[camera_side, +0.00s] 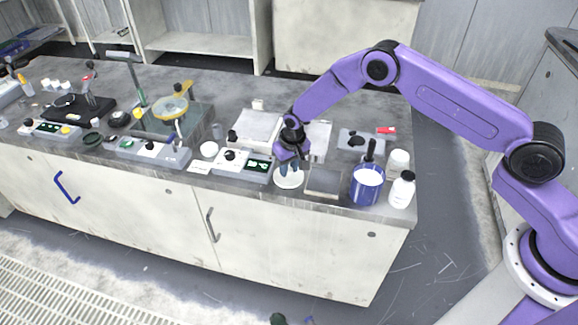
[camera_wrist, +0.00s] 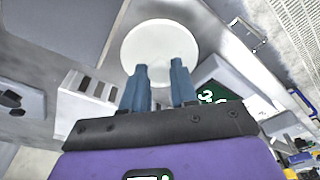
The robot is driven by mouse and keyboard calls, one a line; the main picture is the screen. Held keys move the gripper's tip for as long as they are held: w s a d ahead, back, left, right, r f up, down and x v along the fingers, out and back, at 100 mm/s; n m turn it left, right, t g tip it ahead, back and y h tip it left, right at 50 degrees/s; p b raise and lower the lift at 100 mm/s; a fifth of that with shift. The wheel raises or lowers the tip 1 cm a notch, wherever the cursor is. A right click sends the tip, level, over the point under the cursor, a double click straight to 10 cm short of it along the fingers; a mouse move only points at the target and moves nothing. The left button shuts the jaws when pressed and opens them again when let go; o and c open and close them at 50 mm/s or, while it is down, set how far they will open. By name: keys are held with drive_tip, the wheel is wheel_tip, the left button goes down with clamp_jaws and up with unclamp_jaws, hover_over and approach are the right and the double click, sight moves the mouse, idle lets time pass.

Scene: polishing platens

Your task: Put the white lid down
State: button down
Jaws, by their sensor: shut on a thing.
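The white lid (camera_side: 288,181) is a round white disc near the front edge of the grey counter (camera_side: 340,205). My gripper (camera_side: 290,168) points down at it from above, its blue fingers at the lid. In the wrist view the lid (camera_wrist: 160,38) lies at the tips of the two fingers of my gripper (camera_wrist: 160,68), which are shut on it with a small gap between them. I cannot tell whether the lid touches the counter or hangs just above it.
A control box with a green display (camera_side: 243,165) stands close on the left. A dark square plate (camera_side: 323,182) lies close on the right, then a blue pot of white liquid (camera_side: 367,188) and a white bottle (camera_side: 402,191). A pale platen unit (camera_side: 256,126) stands behind.

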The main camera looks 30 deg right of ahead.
sight(291, 179)
drive_tip(key=shift+f, duration=0.15)
drive_tip(key=c, duration=0.9)
unclamp_jaws()
drive_tip(key=shift+s+r, duration=0.3)
drive_tip(key=shift+r, duration=1.75)
drive_tip(key=shift+s+r, duration=0.3)
drive_tip(key=shift+r, duration=1.75)
drive_tip(key=shift+s+r, duration=0.3)
drive_tip(key=shift+r, duration=1.75)
